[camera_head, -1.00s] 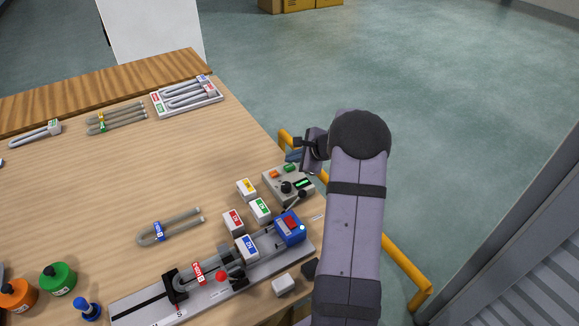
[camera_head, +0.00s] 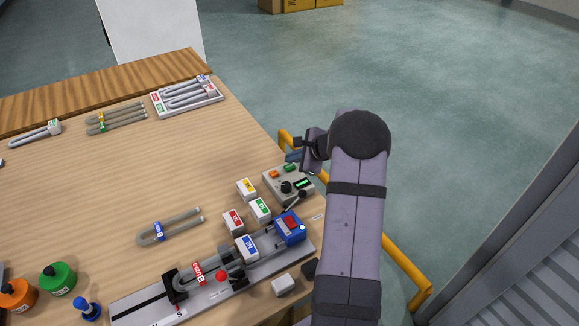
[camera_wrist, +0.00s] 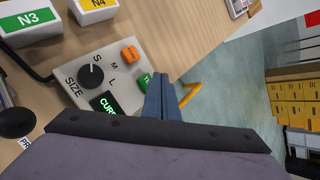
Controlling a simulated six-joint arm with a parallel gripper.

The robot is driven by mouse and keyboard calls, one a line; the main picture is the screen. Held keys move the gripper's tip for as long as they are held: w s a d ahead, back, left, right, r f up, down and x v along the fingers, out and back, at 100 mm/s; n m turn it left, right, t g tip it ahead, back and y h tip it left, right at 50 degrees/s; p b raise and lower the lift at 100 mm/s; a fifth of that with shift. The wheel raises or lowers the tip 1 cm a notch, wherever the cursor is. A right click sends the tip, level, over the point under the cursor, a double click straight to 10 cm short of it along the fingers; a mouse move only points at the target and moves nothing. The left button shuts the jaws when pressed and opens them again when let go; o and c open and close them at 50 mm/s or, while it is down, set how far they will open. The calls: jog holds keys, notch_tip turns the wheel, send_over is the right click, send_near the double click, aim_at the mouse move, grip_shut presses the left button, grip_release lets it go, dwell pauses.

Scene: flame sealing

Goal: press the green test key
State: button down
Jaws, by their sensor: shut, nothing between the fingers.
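The green test key (camera_head: 289,167) is on the grey control box (camera_head: 270,185) at the table's right edge. In the wrist view the green key (camera_wrist: 145,79) shows just left of the fingertips, partly hidden by them. My gripper (camera_wrist: 161,78) is shut and empty, its blue fingers side by side. In the head view my gripper (camera_head: 293,156) is at the far side of the box, by the green key. I cannot tell whether the fingertips touch the key. The box also carries an orange key (camera_wrist: 129,53), a black size knob (camera_wrist: 91,77) and a lit display (camera_wrist: 106,104).
White blocks N4 (camera_wrist: 94,8) and N3 (camera_wrist: 28,20) stand beside the box. A blue device (camera_head: 290,228) on a rail (camera_head: 215,300) is nearer the front. A yellow rail (camera_head: 405,270) runs past the table's right side.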

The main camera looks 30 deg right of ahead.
jog(key=shift+f+b, duration=0.85)
jog(key=shift+b, duration=0.15)
dwell(0.8)
jog(key=shift+r, duration=0.1)
jog(key=shift+r+p, duration=0.6)
jog(key=shift+r, duration=0.15)
notch_tip(320, 180, up, 5)
jog(key=p, duration=0.3)
jog(key=shift+p, duration=0.35)
dwell(0.9)
